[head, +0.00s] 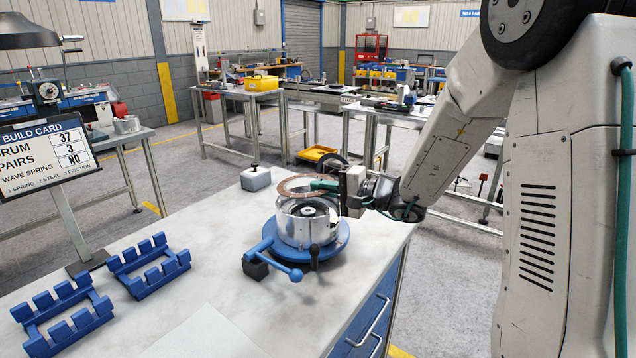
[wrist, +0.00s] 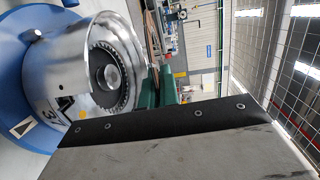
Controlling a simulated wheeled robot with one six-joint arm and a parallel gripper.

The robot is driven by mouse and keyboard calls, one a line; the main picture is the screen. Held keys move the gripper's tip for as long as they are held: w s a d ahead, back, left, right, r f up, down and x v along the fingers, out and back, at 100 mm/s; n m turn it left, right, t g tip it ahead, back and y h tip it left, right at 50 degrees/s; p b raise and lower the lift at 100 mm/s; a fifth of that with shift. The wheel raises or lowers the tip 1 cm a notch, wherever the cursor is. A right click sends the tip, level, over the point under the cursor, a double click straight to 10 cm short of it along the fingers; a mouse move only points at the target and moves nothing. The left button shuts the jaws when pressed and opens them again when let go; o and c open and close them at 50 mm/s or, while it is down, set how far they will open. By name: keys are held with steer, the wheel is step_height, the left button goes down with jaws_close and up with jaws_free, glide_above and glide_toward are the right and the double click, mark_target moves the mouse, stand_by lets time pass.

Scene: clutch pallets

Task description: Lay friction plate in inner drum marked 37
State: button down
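The friction plate (head: 287,188) is a thin brown ring, held roughly flat just above the drum in the head view. My gripper (head: 324,186), with green fingers, is shut on the plate's right side. The inner drum (head: 297,231) is an open silver cylinder on a round blue base (head: 338,246). A dark toothed ring and a hub show inside it. In the wrist view the drum (wrist: 62,45) lies at left, its wall marking partly readable as a 3. There the green fingers (wrist: 157,90) are largely hidden behind the gripper body.
Two blue notched racks (head: 65,315) (head: 150,268) stand empty at left on the white bench. A build card (head: 45,155) reads drum 37, pairs 3, wave spring no. A blue handle (head: 284,268) projects from the base. A grey block (head: 256,179) sits behind left.

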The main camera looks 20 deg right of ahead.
step_height(320, 180, down, 2)
steer(key=shift+d, duration=0.15)
steer(key=shift+f, duration=2)
steer(key=c, duration=1.6)
jaws_free()
steer(key=shift+s, duration=0.1)
steer(key=shift+f, duration=0.2)
steer(key=shift+s, duration=0.1)
